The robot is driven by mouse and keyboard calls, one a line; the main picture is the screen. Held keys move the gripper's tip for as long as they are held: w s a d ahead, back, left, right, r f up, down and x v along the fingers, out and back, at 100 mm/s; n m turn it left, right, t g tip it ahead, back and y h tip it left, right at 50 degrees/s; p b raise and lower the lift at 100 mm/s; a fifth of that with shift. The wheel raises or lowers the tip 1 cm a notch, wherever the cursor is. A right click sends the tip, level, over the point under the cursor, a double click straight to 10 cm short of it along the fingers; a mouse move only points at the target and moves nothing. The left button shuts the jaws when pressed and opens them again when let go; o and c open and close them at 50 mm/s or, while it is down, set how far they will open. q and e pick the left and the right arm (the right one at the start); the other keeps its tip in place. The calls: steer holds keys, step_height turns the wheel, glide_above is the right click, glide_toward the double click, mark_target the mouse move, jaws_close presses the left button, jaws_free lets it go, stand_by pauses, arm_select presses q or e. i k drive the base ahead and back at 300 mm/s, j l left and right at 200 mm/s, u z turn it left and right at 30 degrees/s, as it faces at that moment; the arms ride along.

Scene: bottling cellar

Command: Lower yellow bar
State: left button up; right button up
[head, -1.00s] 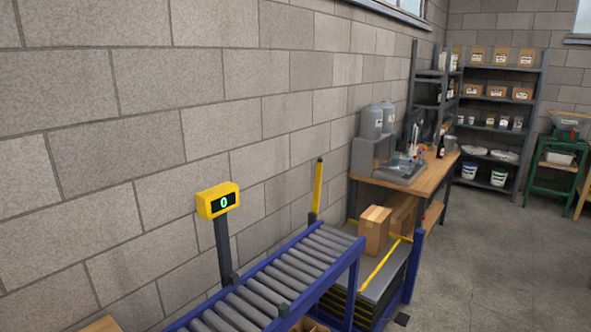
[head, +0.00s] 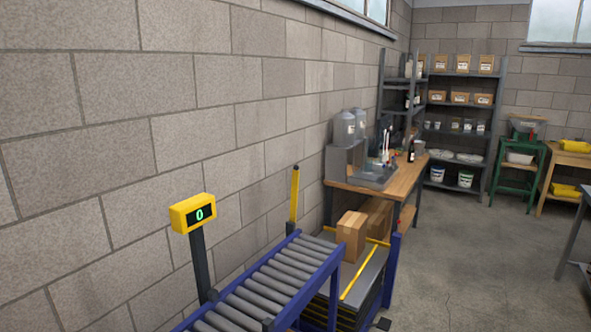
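A yellow bar (head: 294,195) stands upright in the head view, with a dark tip and a dark lower mount. It rises at the far left side of a roller conveyor (head: 275,276) with a blue frame, near the block wall. Neither of my grippers shows in the head view.
A yellow display reading 0 (head: 193,212) stands on a dark post left of the rollers. Cardboard boxes (head: 352,235) sit on a lift platform beyond the conveyor. A wooden workbench (head: 400,180) and shelves (head: 459,115) stand behind. The concrete floor (head: 470,255) at right is open.

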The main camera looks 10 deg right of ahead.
mark_target(296, 172)
steer(key=i+l, duration=0.1)
steer(key=l, duration=0.4)
steer(key=l+u, duration=0.1)
steer(key=l, duration=0.35)
steer(key=i+l+u, duration=0.1)
steer(key=i+l, duration=0.15)
steer(key=i+l+u, duration=0.1)
steer(key=i+l, duration=0.15)
steer(key=l, duration=0.2)
steer(key=i+l+u, duration=0.1)
steer(key=l, duration=0.25)
steer(key=i+l, duration=0.35)
steer(key=i+l+u, duration=0.15)
steer(key=l, duration=0.25)
steer(key=i+l+u, duration=0.1)
steer(key=i+l, duration=0.15)
steer(key=l, duration=0.2)
steer(key=i+l+u, duration=0.25)
steer(key=i+l, duration=0.75)
steer(key=i, duration=0.1)
